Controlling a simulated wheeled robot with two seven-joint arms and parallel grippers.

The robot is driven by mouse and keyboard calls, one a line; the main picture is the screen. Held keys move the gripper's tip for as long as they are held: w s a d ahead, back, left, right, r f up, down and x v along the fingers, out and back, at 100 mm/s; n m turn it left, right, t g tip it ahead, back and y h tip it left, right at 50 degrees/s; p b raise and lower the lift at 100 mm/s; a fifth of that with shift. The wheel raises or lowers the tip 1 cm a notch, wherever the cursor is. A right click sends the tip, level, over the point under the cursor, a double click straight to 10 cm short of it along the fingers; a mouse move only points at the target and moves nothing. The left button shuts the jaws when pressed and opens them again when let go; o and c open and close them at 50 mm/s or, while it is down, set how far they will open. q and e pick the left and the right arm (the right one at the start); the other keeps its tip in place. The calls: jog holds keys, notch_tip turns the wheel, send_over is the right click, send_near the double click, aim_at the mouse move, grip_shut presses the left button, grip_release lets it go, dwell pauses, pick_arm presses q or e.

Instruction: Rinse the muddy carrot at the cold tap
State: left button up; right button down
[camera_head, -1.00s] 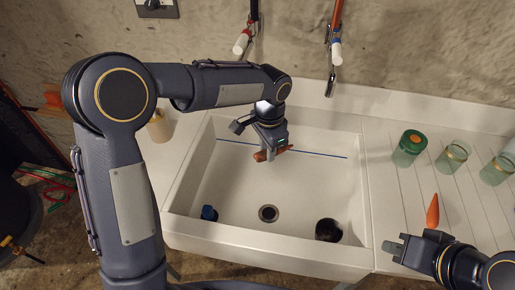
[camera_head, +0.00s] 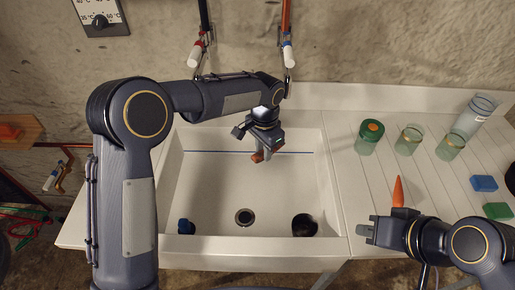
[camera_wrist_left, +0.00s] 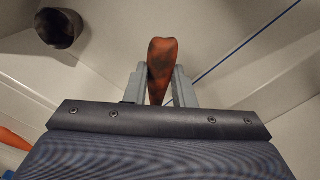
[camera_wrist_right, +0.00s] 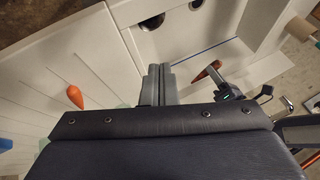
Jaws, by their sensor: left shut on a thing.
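The muddy carrot (camera_head: 258,157), orange with dark smears, is held in my left gripper (camera_head: 266,151) over the sink (camera_head: 215,195). The left wrist view shows the carrot (camera_wrist_left: 162,62) between the two fingers. It hangs inside the basin near the back wall, around the blue line. Two taps come down the wall: one on a dark pipe with a red-marked white handle (camera_head: 196,54), one on a copper-coloured pipe with a white handle (camera_head: 288,56). The right tap's spout is partly behind my left wrist. I see no water running. My right gripper (camera_head: 366,230) is shut and empty by the sink's front right corner.
A clean carrot (camera_head: 398,191) lies on the drainboard beside my right gripper. Blue (camera_head: 483,183) and green (camera_head: 497,210) blocks lie right.

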dwell(0.3)
jog(key=c, duration=1.6)
grip_release()
jog(key=shift+w, duration=0.1)
jog(key=shift+o, duration=0.3)
jog(key=w+a+r+t+y, duration=0.1)
jog(key=w+a+r+t, duration=0.1)
jog(key=w+r, duration=0.4)
jog(key=w+a+r+m+t+y, duration=0.1)
jog(key=w+a+r+t+y, duration=0.1)
jog(key=w+a+r, duration=0.3)
jog(key=w+r+t, duration=0.1)
jog(key=w, duration=0.2)
jog(key=shift+w, duration=0.3)
jog(key=m+t+h, duration=0.1)
jog(key=m+t, duration=0.3)
jog(key=m, duration=0.1)
send_near(289, 55)
jog(key=shift+h, duration=0.4)
jog(key=x, duration=1.2)
jog(key=shift+d+f, duration=0.2)
jog(key=shift+d, duration=0.05)
grip_shut()
